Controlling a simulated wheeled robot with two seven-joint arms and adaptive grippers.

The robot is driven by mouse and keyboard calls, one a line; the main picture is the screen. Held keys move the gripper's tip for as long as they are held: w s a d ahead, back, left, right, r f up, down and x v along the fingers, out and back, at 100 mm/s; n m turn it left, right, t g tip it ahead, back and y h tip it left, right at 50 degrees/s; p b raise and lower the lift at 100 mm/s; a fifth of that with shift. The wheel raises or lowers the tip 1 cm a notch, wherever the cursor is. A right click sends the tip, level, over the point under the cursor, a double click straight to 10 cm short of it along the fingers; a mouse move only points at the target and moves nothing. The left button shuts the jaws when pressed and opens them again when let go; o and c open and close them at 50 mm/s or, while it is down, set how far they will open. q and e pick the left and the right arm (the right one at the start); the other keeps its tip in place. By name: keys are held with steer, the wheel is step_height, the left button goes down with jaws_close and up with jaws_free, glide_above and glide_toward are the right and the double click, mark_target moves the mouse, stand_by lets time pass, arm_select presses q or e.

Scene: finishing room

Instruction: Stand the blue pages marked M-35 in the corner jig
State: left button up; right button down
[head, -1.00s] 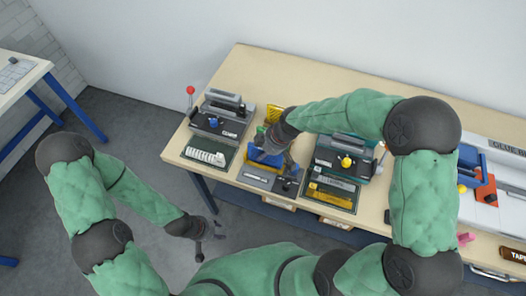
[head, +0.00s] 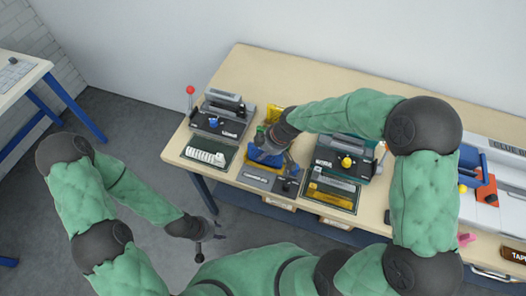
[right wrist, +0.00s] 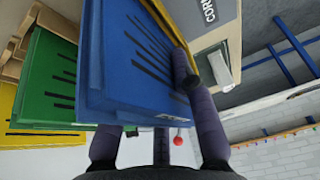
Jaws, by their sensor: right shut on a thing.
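My right gripper (head: 270,146) is shut on the blue pages (head: 264,160) over the middle of the bench. In the right wrist view the blue pages (right wrist: 130,55) fill the centre, with dark fingers (right wrist: 190,85) against them. A small label shows on their edge but cannot be read. The grey corner jig (head: 257,179) lies right at the pages' near side; part of its lettering shows in the right wrist view (right wrist: 208,22). I cannot tell whether the pages touch it. My left gripper (head: 210,243) hangs empty over the floor, its fingers apart.
Green pages (right wrist: 45,85) and yellow pages (right wrist: 15,130) stand beside the blue ones in a wooden rack. A dark punch machine (head: 218,125) stands left, a teal machine (head: 345,160) right. A tray with white pieces (head: 207,156) is front left. The back of the bench is clear.

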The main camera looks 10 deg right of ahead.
steer(key=shift+f+b, duration=0.4)
steer(key=shift+f, duration=0.15)
steer(key=c, duration=1.3)
jaws_free()
steer(key=shift+p+v, duration=3.05)
steer(key=shift+v, duration=2.45)
